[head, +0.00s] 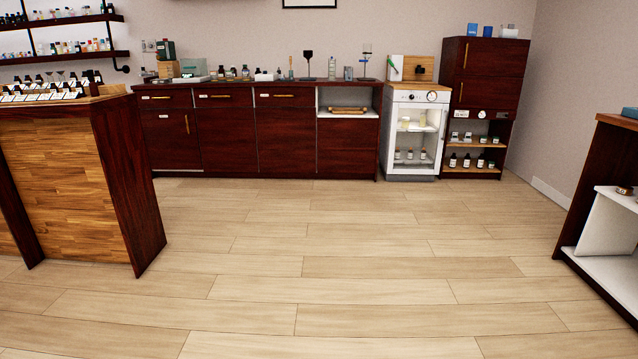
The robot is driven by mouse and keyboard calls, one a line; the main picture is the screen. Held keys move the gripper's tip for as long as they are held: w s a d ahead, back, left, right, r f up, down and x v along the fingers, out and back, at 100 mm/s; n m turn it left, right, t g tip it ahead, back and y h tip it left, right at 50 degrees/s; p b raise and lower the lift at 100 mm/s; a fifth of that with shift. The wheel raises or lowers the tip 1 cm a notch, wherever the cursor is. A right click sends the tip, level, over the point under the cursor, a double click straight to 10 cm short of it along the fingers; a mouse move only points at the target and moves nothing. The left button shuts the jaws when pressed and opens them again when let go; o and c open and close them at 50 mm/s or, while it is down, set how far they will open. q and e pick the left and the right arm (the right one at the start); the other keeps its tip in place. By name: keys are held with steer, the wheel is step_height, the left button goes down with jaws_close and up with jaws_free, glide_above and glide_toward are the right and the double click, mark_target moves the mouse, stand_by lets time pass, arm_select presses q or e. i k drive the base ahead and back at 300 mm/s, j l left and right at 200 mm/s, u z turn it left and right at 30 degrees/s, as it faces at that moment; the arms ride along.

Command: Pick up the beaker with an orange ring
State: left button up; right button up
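I cannot make out a beaker with an orange ring; the glassware in view is too small to tell. Several small bottles and vessels (240,72) stand on the long dark red counter (225,88) at the back wall. A white glass-fronted cabinet (413,165) to its right holds small pale yellow vessels (422,119) on its upper shelf and small jars lower down. Neither of my grippers is in view.
A dark wooden bench (120,140) with many small bottles stands at the left. A tall dark cabinet (487,72) stands at the back right. Another dark bench (600,180) with a white interior is at the right edge. The plank floor (350,250) between them is clear.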

mark_target(214, 77)
steer(key=i+l, duration=0.1)
steer(key=i, duration=2.5)
steer(key=i+j+u, duration=0.15)
steer(key=i+u, duration=0.2)
steer(key=i, duration=0.3)
steer(key=i+u, duration=0.4)
steer(key=i, duration=0.25)
steer(key=i+l+u, duration=0.35)
steer(key=i, duration=0.3)
steer(key=i+j, duration=0.15)
steer(key=i, duration=0.45)
steer(key=i+j, duration=0.15)
steer(key=i, duration=0.5)
steer(key=i+j+z, duration=0.3)
steer(key=i, duration=0.2)
steer(key=i+j+z, duration=0.25)
steer(key=i+j, duration=0.15)
steer(key=i, duration=0.1)
